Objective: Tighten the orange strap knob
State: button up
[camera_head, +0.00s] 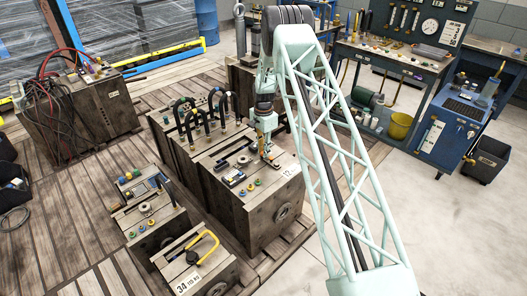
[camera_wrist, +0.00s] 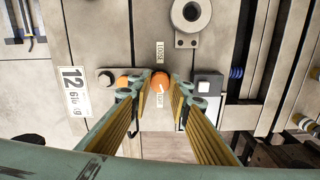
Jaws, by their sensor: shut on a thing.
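The orange strap knob (camera_wrist: 160,81) is in the middle of the wrist view, on the face of a grey-brown mould block. A small upright label reading LOOSE (camera_wrist: 160,50) is just above it. A second small label (camera_wrist: 160,98) is below it, its word hard to read. A piece of orange (camera_wrist: 122,82) shows left of the left finger. My gripper (camera_wrist: 160,90) has one finger on each side of the knob and is shut on it. In the head view my gripper (camera_head: 267,152) reaches down to the block's near right end; the knob is hidden there.
A tag reading 12 (camera_wrist: 73,88) is on the block, left of my gripper. A round eye lug (camera_wrist: 190,14) is above. In the head view black lifting hooks (camera_head: 205,115) stand behind; workbenches (camera_head: 400,62) are at right.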

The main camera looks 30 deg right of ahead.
jog(key=shift+m, duration=1.6)
jog(key=o, duration=0.6)
jog(key=shift+c, duration=0.2)
jog(key=shift+r, duration=0.2)
notch_tip(320, 180, up, 12)
jog(key=shift+f, duration=0.2)
jog(key=shift+r, duration=0.1)
